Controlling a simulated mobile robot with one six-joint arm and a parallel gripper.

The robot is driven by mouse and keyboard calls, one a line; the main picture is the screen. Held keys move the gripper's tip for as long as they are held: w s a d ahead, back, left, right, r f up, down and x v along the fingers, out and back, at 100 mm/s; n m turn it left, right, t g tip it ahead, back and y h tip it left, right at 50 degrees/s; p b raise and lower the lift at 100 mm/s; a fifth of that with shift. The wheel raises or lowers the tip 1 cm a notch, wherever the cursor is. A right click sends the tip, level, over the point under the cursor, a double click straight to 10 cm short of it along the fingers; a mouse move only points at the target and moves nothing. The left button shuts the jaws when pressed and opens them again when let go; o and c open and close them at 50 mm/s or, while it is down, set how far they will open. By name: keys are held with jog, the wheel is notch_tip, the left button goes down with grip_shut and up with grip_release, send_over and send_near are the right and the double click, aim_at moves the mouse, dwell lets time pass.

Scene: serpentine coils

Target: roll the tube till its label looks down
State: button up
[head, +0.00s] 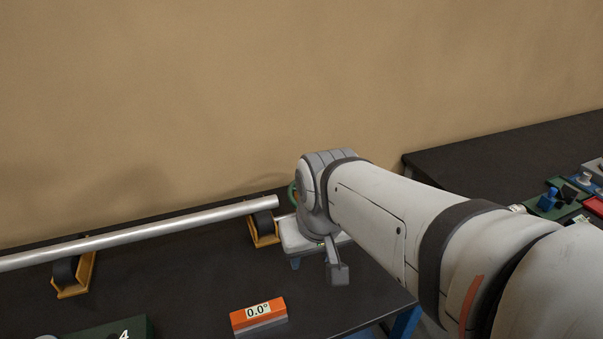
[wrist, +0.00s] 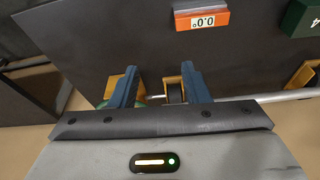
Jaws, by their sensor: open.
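A long silver tube (head: 140,233) lies across yellow roller stands on the dark bench, its right end close to my wrist. No label shows on its visible surface. In the wrist view, part of the tube (wrist: 283,96) shows right of the fingers. My gripper (wrist: 160,76) is open, its two blue fingers apart with nothing clearly held between them. In the head view my gripper (head: 296,262) is mostly hidden by my wrist, beside the tube's right end. Whether a finger touches the tube cannot be told.
The right yellow roller stand (head: 263,238) is next to my gripper; the left stand (head: 74,275) is farther along. An orange box reading 0.0° (head: 258,313) sits near the front edge. A green block marked 4 (head: 118,330) is front left. A second bench (head: 480,155) stands right.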

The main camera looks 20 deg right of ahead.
jog(key=w+d+m+g, duration=0.1)
jog(key=w+d+m, duration=0.1)
jog(key=w+d, duration=0.3)
jog(key=w+d+f+m+g, duration=0.1)
jog(key=w+d, duration=0.4)
jog(key=w, duration=0.6)
jog(key=w+d+f+m+g, duration=0.1)
jog(key=w+d+m, duration=0.2)
jog(key=w+d, duration=0.3)
jog(key=shift+w+m, duration=0.3)
jog(key=shift+w, duration=0.9)
jog(key=shift+w+f, duration=0.1)
jog(key=shift+f, duration=0.15)
notch_tip(320, 180, down, 7)
jog(key=shift+f+p, duration=0.2)
jog(key=shift+p, duration=0.35)
jog(key=shift+c, duration=0.5)
grip_shut()
